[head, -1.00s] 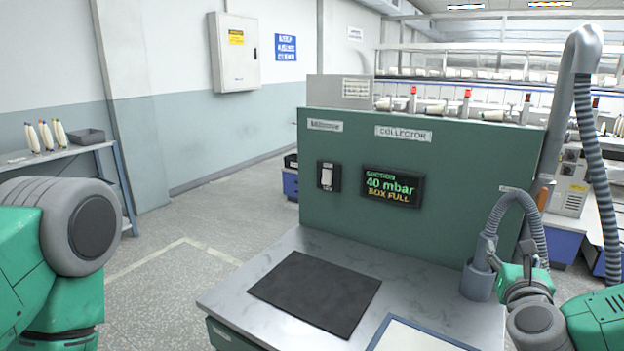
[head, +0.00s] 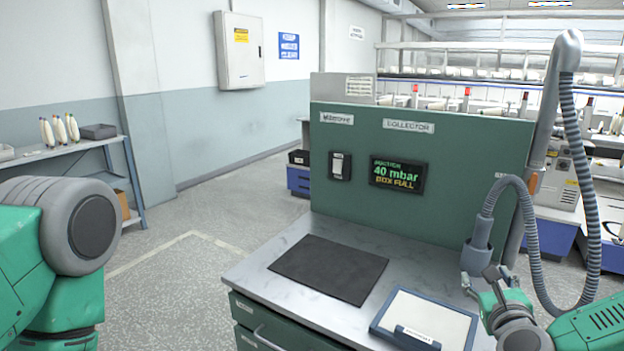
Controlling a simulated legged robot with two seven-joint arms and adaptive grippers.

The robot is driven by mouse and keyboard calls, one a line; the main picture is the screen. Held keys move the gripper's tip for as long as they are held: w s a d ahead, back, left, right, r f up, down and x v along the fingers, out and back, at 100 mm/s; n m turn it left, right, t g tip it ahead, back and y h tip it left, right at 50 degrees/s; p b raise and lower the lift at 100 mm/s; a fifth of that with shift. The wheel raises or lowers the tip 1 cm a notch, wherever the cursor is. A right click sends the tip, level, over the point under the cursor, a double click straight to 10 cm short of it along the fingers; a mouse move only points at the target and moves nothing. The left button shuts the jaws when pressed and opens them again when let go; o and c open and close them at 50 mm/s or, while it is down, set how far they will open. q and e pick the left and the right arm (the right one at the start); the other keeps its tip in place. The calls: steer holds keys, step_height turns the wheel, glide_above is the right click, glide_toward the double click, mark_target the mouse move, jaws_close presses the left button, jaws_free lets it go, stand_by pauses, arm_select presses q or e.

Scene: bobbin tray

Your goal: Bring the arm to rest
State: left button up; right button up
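My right gripper (head: 480,280) is at the lower right, over the right end of the worktop. Its two fingers look spread, with nothing seen between them. Just behind it stands the grey suction nozzle holder (head: 477,258), with the ribbed hose (head: 514,183) curving up out of it. Whether the fingers touch the holder cannot be told. My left arm fills the lower left edge, bent close to the camera; its gripper is out of view.
The collector panel (head: 420,160) shows "40 mbar" and "BOX FULL". A dark mat (head: 328,268) and a blue-rimmed tray (head: 378,322) lie on the worktop (head: 262,268). A side table (head: 75,148) with bobbins (head: 60,130) stands at left. The floor between is clear.

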steer(key=s+a+f+n+g+y, duration=0.1)
steer(key=s+a+f+n, duration=0.1)
steer(key=f+n, duration=0.1)
steer(key=s+a+f+n+g+y, duration=0.1)
steer(key=s+a+f+n, duration=0.1)
steer(key=a+f+n, duration=0.1)
steer(key=s+a+f+n+y, duration=0.2)
steer(key=f+n, duration=0.1)
steer(key=shift+a+g, duration=0.25)
steer(key=shift+g, duration=0.15)
steer(key=s+a+f+n+g+y, duration=0.3)
steer(key=s+f+n+g, duration=0.5)
steer(key=s+f+n, duration=0.85)
steer(key=s+d+n+g+h, duration=0.4)
steer(key=s+n, duration=0.5)
steer(key=s, duration=0.7)
step_height(320, 180, down, 10)
steer(key=w+n+b, duration=0.1)
steer(key=b, duration=0.9)
steer(key=shift+w+d+f+g+y, duration=0.15)
steer(key=shift+w+d+g+y, duration=0.1)
steer(key=shift+w+g+y, duration=0.15)
steer(key=shift+n, duration=0.25)
